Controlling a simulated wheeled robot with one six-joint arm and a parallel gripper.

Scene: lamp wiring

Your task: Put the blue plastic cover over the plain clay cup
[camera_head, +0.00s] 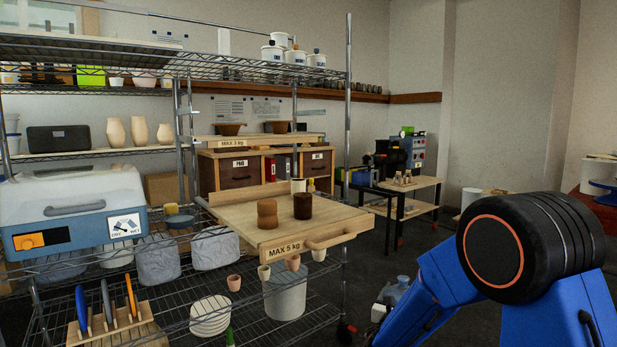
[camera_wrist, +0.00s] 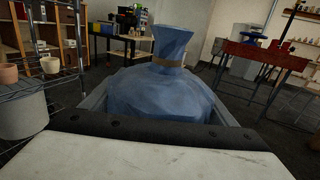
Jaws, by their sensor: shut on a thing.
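The blue plastic cover (camera_wrist: 172,85) fills the middle of the wrist view, bag-like, with its neck gathered by a tan band and flared above it. My gripper (camera_wrist: 160,108) is shut on it, with a grey jaw on each side. In the head view the cover (camera_head: 400,284) shows small at lower right, right of the shelf rack and apart from it. On the pull-out wooden board (camera_head: 345,226) stand a tan clay cup (camera_head: 267,214), a dark brown cup (camera_head: 302,206) and a pale cup (camera_head: 298,186) behind.
Several small cups (camera_head: 234,282) sit below the board's front edge. The wire rack's post (camera_head: 347,130) stands beside the board. Jars (camera_head: 272,53) stand on the top shelf. A small wooden table (camera_head: 410,184) is behind. Floor between rack and table is open.

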